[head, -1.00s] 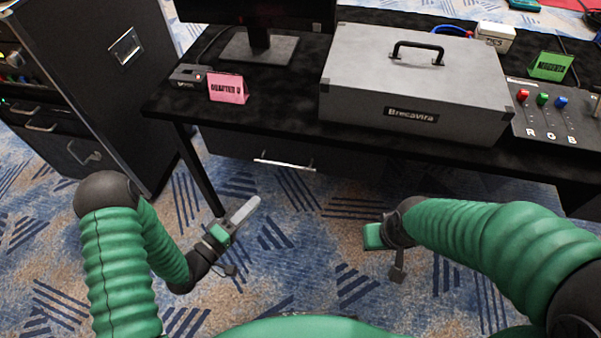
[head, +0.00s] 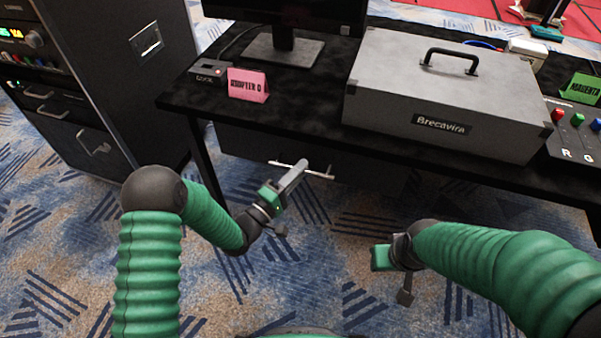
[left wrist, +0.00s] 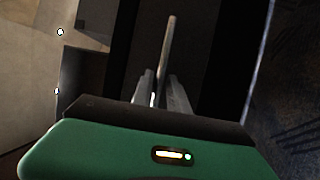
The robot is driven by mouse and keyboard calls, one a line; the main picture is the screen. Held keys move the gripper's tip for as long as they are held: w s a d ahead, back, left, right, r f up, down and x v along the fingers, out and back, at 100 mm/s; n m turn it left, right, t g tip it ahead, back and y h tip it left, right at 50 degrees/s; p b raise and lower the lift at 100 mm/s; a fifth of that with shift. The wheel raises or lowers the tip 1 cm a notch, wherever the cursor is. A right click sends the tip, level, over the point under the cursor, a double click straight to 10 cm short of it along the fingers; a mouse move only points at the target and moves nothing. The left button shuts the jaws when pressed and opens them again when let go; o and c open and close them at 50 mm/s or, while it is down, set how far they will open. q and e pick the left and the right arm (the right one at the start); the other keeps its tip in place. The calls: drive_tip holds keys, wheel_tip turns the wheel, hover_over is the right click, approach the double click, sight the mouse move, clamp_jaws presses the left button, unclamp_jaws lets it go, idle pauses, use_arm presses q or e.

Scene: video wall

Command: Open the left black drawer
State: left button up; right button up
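The black drawer (head: 240,146) hangs under the table's left part, its front looking closed. Its silver bar handle (head: 320,175) runs across the front. My left gripper (head: 298,168) is at the handle, its fingertips crossing the bar near its middle. In the left wrist view the two fingers (left wrist: 162,92) stand apart, with the handle bar (left wrist: 169,45) between them. Firm contact with the bar cannot be seen. My right gripper (head: 404,285) hangs over the carpet at lower right, away from the drawer; its finger gap does not show.
The black table (head: 190,95) carries a monitor (head: 285,45), a pink card (head: 248,86), a grey case (head: 440,95) and a control panel (head: 570,130). A black rack cabinet (head: 120,80) with its own handles stands at left. Carpet below the drawer is clear.

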use_arm(q)
drive_tip(key=shift+w+d+r, duration=0.1)
drive_tip(key=shift+d, duration=0.3)
drive_tip(key=shift+c, duration=0.8)
clamp_jaws()
drive_tip(key=shift+a+f, duration=0.2)
drive_tip(key=shift+a, duration=0.05)
